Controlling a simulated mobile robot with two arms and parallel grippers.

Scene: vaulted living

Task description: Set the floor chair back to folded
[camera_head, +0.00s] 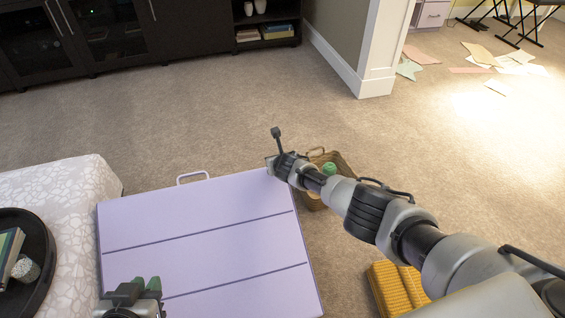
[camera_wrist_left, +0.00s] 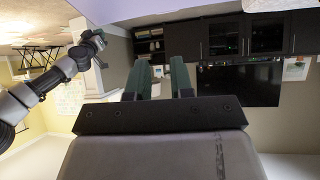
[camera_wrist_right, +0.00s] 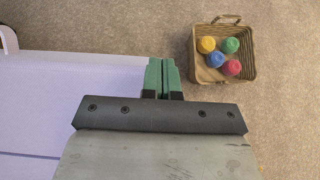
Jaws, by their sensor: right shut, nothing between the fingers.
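The floor chair (camera_head: 200,232) is a lavender padded panel with two dark seams across it and a pale handle (camera_head: 192,177) at its far edge. It appears spread out flat. In the right wrist view its surface (camera_wrist_right: 60,95) fills the left side. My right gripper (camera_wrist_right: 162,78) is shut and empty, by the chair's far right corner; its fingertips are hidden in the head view. My left gripper (camera_head: 146,284) is over the chair's near left part, with green fingers apart and nothing between them in the left wrist view (camera_wrist_left: 162,80).
A wicker basket (camera_wrist_right: 222,82) with several coloured balls stands just right of the chair. A patterned ottoman (camera_head: 75,195) with a black tray (camera_head: 42,262) is close on the left. A yellow ribbed object (camera_head: 392,290) lies at lower right. Carpet beyond the chair is clear.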

